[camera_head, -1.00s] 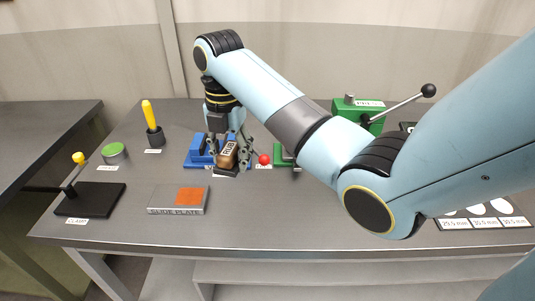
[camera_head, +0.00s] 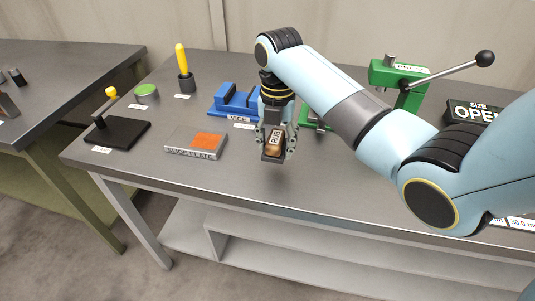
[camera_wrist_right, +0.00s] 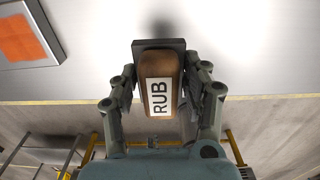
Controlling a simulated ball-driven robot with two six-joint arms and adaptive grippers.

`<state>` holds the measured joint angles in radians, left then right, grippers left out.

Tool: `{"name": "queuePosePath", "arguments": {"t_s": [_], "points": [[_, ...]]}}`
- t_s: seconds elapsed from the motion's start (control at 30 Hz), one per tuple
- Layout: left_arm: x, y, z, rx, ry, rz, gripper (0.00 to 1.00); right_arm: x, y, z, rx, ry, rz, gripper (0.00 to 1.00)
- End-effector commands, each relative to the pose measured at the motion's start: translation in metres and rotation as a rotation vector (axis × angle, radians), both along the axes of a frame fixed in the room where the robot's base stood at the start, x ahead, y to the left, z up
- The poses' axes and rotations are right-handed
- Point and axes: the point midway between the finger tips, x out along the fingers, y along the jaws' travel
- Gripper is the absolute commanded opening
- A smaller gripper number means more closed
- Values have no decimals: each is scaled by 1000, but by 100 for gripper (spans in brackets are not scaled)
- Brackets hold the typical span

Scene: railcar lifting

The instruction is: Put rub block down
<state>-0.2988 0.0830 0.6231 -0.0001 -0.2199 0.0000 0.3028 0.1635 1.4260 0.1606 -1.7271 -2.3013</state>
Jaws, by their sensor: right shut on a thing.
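The rub block (camera_head: 275,142) is a brown wooden block with a white RUB label and a dark plate on one side. My right gripper (camera_head: 275,146) is shut on it, and it appears held above the front part of the bench. In the right wrist view the rub block (camera_wrist_right: 158,82) sits between the two fingers of my right gripper (camera_wrist_right: 162,88). The bench top shows beyond it, with the slide plate's corner at upper left. My left gripper is not in view.
The slide plate (camera_head: 183,149) with an orange patch lies left of the block. A blue vice (camera_head: 236,103) and a green lever press (camera_head: 399,74) stand behind. A clamp (camera_head: 120,131), yellow-handled tool (camera_head: 183,64) and green-topped tin (camera_head: 146,92) stand left. Bare bench (camera_head: 235,175) lies between plate and block.

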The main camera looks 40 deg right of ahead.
Motion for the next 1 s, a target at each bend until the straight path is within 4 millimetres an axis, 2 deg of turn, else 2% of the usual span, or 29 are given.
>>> {"name": "queuePosePath", "arguments": {"t_s": [0.1, 0.23, 0.57, 1.0], "points": [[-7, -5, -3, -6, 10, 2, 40, 19, 2, -12, 1, 1, -1, 12], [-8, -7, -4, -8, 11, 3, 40, 29, 3, -18, -1, 1, 0, 12], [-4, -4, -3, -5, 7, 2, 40, 29, 3, -56, -1, 2, 0, 12], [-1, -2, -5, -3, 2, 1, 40, 29, 3, -64, -1, -1, 0, 12]]}}
